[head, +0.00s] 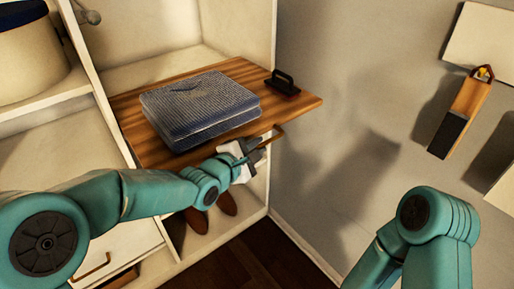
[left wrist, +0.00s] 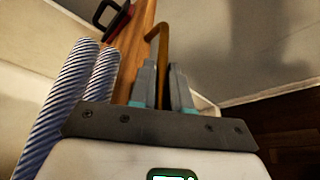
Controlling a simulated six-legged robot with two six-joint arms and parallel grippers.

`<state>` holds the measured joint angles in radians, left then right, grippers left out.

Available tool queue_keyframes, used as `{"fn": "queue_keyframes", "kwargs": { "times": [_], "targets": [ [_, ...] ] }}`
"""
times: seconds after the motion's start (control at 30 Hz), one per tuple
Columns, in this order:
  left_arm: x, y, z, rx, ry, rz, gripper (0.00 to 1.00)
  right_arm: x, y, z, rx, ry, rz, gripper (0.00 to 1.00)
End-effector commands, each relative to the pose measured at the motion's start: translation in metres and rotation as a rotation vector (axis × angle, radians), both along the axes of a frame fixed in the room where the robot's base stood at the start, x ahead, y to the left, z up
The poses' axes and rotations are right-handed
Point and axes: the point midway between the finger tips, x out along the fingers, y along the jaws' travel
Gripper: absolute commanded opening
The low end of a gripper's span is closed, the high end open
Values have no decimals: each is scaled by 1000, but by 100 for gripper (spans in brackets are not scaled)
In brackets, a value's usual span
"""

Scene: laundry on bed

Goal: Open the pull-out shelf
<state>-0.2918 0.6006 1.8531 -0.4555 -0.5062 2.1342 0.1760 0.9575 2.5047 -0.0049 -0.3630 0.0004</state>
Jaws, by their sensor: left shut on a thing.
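The pull-out shelf (head: 150,148) is a wooden board that sticks out of the white cabinet, drawn well forward. A brass handle (head: 275,136) sits on its front edge. My left gripper (head: 256,146) is shut on this handle. In the left wrist view the handle (left wrist: 158,32) runs down between the fingers (left wrist: 163,75), beside the shelf's wooden edge (left wrist: 136,42). A folded blue striped cloth (head: 200,105) lies on the shelf. My right gripper is not in view; only its arm shows at the lower right.
A black handled object (head: 282,82) stands at the shelf's right corner. Dark brown shoes (head: 198,220) sit in the compartment below. A round basket (head: 35,60) is at the upper left. A wooden holder (head: 460,112) hangs on the right wall. The floor ahead is clear.

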Motion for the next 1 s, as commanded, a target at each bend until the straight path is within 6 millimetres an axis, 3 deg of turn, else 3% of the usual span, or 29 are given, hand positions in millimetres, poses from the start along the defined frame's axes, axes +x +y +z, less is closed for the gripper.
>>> {"fn": "queue_keyframes", "kwargs": {
  "times": [0.17, 0.2, 0.27, 0.67, 1.0],
  "targets": [
    [1, 1, 1, -1, -3, 3, 0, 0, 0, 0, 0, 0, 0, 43],
    [1, 1, 1, -1, -3, 3, 24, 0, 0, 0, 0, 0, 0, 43],
    [1, 1, 1, -1, -3, 3, 38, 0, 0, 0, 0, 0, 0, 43],
    [-9, 5, 3, -1, -2, 2, 38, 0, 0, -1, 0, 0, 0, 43],
    [-75, 53, 22, -1, -4, 5, 38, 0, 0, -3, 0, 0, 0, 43]
  ]
}}
